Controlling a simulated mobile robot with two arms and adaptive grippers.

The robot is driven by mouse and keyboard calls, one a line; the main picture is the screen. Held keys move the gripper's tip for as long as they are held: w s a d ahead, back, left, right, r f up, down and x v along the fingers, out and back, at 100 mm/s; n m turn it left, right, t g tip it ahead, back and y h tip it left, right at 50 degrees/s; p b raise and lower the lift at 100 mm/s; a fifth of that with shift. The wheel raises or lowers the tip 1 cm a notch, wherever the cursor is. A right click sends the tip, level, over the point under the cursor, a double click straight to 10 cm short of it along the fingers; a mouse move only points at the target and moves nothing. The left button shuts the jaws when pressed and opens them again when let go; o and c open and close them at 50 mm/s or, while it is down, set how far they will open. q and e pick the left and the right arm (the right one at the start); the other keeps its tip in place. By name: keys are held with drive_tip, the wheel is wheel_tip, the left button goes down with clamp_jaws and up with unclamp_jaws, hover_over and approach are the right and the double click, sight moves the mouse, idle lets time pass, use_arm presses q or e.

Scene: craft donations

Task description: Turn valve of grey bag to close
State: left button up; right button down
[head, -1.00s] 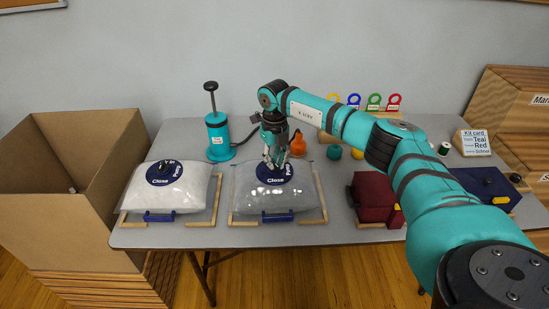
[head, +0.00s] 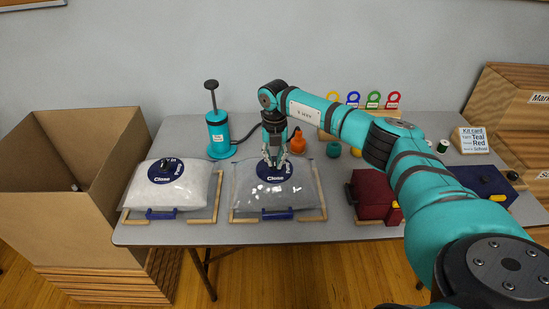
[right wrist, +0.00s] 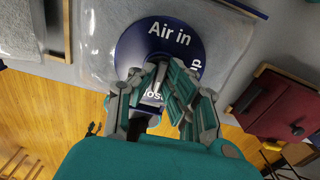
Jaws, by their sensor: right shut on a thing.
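The grey bag (head: 303,195) is a clear-grey pillow-shaped bag lying in the middle of the table. On top is its valve, a round dark blue dial (head: 286,174) marked "Close", "Pump" and "Air in"; it also shows in the right wrist view (right wrist: 133,43). My right gripper (head: 273,163) comes down on the dial from above. Its fingers (right wrist: 162,84) are shut at the dial's middle and cover part of "Close".
A white-filled bag (head: 190,195) with a similar dial lies left, beside a large cardboard box (head: 60,225). A teal pump (head: 218,135) with a hose stands behind. A dark red case (head: 375,195) and a navy case (head: 485,183) lie right, under my arm.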

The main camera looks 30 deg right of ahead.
sight(274, 161)
drive_tip(key=c, duration=1.4)
unclamp_jaws()
wheel_tip(274, 161, up, 12)
drive_tip(key=shift+r, duration=0.1)
